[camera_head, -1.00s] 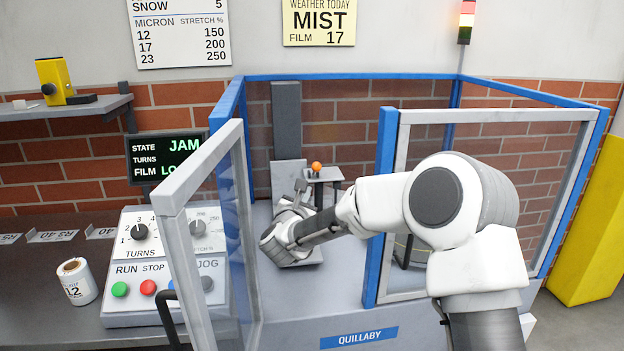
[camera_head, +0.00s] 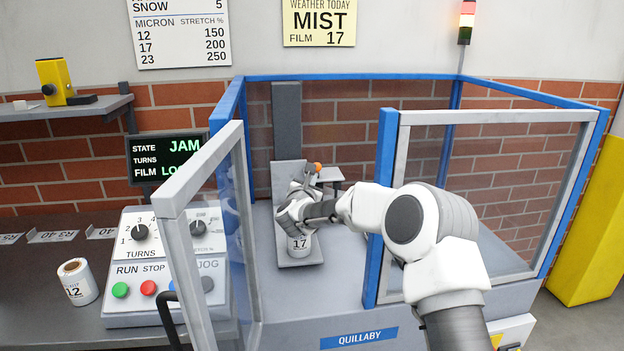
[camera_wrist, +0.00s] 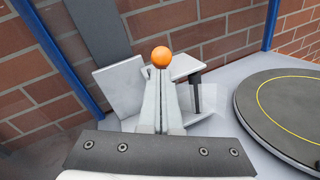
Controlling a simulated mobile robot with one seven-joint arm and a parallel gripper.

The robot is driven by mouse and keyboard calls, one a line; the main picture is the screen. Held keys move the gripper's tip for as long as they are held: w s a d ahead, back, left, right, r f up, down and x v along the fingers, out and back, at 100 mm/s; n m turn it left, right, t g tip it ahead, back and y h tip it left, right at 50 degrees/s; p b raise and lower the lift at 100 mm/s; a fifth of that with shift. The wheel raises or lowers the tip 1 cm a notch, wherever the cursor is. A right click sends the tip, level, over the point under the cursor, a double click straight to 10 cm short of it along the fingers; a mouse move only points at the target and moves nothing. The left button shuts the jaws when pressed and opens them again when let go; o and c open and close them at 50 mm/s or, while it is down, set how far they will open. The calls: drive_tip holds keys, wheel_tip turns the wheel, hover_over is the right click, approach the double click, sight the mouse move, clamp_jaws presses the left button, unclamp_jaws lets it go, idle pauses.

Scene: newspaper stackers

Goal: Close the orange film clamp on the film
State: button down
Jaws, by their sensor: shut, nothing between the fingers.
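The orange ball-shaped knob of the film clamp (camera_head: 318,166) shows just past my gripper in the head view. In the wrist view the orange knob (camera_wrist: 161,56) is right at the tips of my gripper (camera_wrist: 159,72), above a small light-grey plate (camera_wrist: 186,66). My gripper's fingers are together and hold nothing; I cannot tell whether they touch the knob. A clear sheet of film (camera_wrist: 215,95) hangs beside the plate's post in the wrist view. A film roll marked 17 (camera_head: 300,244) stands on the carriage below my wrist, partly hidden by it.
A blue-framed guard surrounds the machine, with an open clear door (camera_head: 205,215) at left and a clear panel (camera_head: 480,200) at right. A round dark turntable (camera_wrist: 290,112) lies to the right. The screen (camera_head: 166,158) reads JAM. A roll marked 12 (camera_head: 77,281) stands left.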

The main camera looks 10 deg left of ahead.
drive_tip(key=shift+r, duration=0.1)
idle(0.3)
drive_tip(key=shift+r+p, duration=0.2)
drive_tip(key=shift+p, duration=0.4)
